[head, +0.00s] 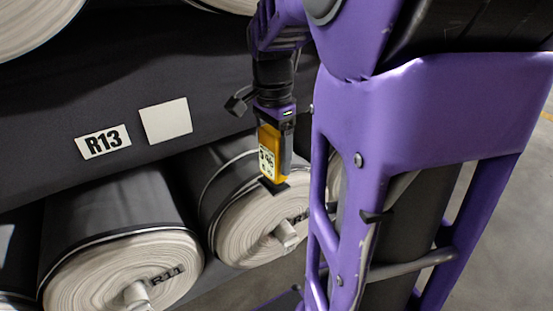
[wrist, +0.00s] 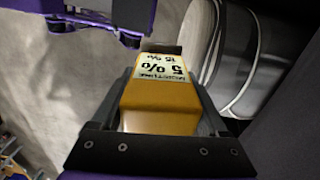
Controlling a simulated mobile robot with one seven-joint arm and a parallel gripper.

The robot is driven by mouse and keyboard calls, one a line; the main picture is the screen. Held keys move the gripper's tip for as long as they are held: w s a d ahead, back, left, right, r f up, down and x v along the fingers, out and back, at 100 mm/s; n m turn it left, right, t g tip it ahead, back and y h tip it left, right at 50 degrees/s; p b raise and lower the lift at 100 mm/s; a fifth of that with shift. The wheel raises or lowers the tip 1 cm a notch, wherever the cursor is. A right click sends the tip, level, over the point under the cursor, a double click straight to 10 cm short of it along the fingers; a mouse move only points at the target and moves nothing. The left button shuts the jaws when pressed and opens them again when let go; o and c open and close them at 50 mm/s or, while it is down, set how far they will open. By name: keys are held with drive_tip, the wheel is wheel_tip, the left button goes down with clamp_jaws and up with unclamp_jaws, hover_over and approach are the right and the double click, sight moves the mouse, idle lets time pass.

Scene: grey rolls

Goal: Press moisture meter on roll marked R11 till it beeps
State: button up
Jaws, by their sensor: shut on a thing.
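My gripper (head: 275,150) is shut on the yellow moisture meter (head: 267,138) and holds it with its dark end downward. In the wrist view the meter (wrist: 160,105) sits between the fingers, its pale face showing "5 %" and "15 %" upside down. The roll marked R11 (head: 95,278) lies at the lower left of the head view, with a pale wound end, dark wrap and R11 on that end. The meter is up and to the right of R11, apart from it, overlapping a neighbouring roll in the picture. I cannot tell whether it touches that neighbour.
The neighbouring roll (head: 247,232) has an "R" mark whose remainder is hidden behind my purple body. More roll ends (head: 28,22) show at top left. Grey floor shows at right.

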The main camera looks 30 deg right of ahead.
sight(267, 141)
drive_tip(key=shift+w+a+r+m, duration=0.2)
drive_tip(key=shift+w+r+m, duration=0.05)
drive_tip(key=shift+w+r, duration=0.25)
drive_tip(key=shift+w+a+r+m, duration=0.2)
drive_tip(key=shift+w+r+m, duration=0.05)
drive_tip(key=shift+w+r, duration=0.2)
drive_tip(key=shift+r, duration=0.2)
drive_tip(key=shift+s+f, duration=0.1)
